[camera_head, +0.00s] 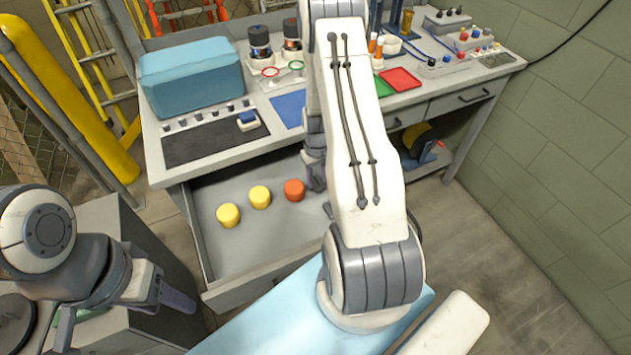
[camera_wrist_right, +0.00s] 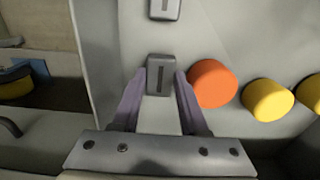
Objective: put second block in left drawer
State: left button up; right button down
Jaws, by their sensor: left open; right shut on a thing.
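The left drawer (camera_head: 235,262) is pulled out below the bench. My right gripper (camera_wrist_right: 160,85) is shut on a dark grey slotted block (camera_wrist_right: 160,68), beside an orange cylinder (camera_wrist_right: 213,84) in the drawer. Whether the block touches the drawer floor, I cannot tell. A second grey slotted block (camera_wrist_right: 165,8) lies in the drawer at the top edge of the right wrist view. In the head view my right arm hides most of this area; the orange cylinder (camera_head: 294,190) shows beside it. My left gripper (camera_head: 172,298) is open and empty, left of the drawer.
Two yellow cylinders (camera_head: 260,197) (camera_head: 228,215) sit in the drawer left of the orange one. A blue case (camera_head: 192,78) and a dark panel (camera_head: 215,138) are on the bench (camera_head: 165,175). The other drawer (camera_head: 465,100) is shut. A grey cabinet (camera_head: 110,225) stands at left.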

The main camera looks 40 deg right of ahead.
jog(key=shift+f, duration=0.85)
jog(key=shift+f, duration=0.2)
jog(key=c, duration=0.7)
grip_release()
